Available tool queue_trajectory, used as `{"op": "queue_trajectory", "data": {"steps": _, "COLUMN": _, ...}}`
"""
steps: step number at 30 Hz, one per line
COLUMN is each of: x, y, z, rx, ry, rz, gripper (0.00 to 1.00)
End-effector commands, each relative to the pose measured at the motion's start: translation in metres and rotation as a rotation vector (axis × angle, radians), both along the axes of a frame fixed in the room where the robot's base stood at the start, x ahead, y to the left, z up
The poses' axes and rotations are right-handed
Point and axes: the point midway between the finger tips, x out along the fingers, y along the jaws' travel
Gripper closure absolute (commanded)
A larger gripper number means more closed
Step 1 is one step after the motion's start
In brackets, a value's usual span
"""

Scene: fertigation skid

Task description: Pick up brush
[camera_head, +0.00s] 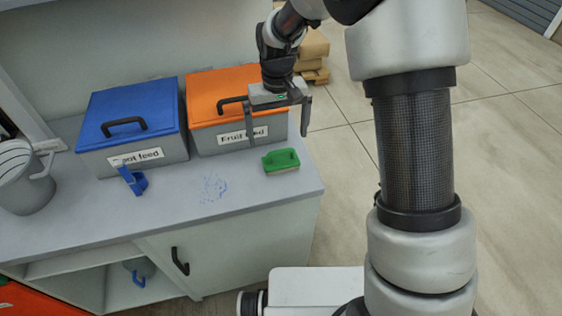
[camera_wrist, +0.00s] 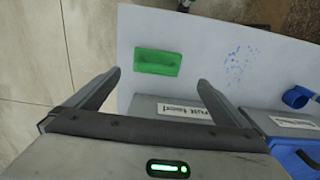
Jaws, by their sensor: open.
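A green brush (camera_head: 281,160) lies on the grey counter near its right end, in front of the orange-lidded bin. In the wrist view the brush (camera_wrist: 157,62) lies flat ahead of my fingertips, roughly between their lines. My gripper (camera_head: 279,132) is open and empty, above the counter beside the orange-lidded bin and behind the brush. In the wrist view both fingers of my gripper (camera_wrist: 158,78) show spread apart, with nothing between them.
The orange-lidded bin (camera_head: 238,90) and blue-lidded bin (camera_head: 130,110) stand at the back of the counter (camera_head: 240,205). A blue scoop-like item (camera_head: 133,180) and a grey jug (camera_head: 25,183) are to the left. Blue specks (camera_head: 213,188) mark the counter left of the brush.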

Motion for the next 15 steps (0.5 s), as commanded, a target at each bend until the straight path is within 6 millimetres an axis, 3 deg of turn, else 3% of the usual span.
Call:
{"op": "queue_trajectory", "data": {"steps": 3, "x": -0.001, "y": 0.000, "z": -0.023, "rx": -0.001, "ry": 0.004, "rz": 0.000, "gripper": 0.00}}
{"op": "queue_trajectory", "data": {"steps": 11, "x": -0.001, "y": -0.001, "z": -0.041, "rx": 0.000, "ry": 0.001, "rz": 0.000, "gripper": 0.00}}
{"op": "queue_trajectory", "data": {"steps": 15, "x": -0.001, "y": -0.006, "z": -0.062, "rx": -0.001, "ry": 0.003, "rz": -0.001, "gripper": 0.00}}
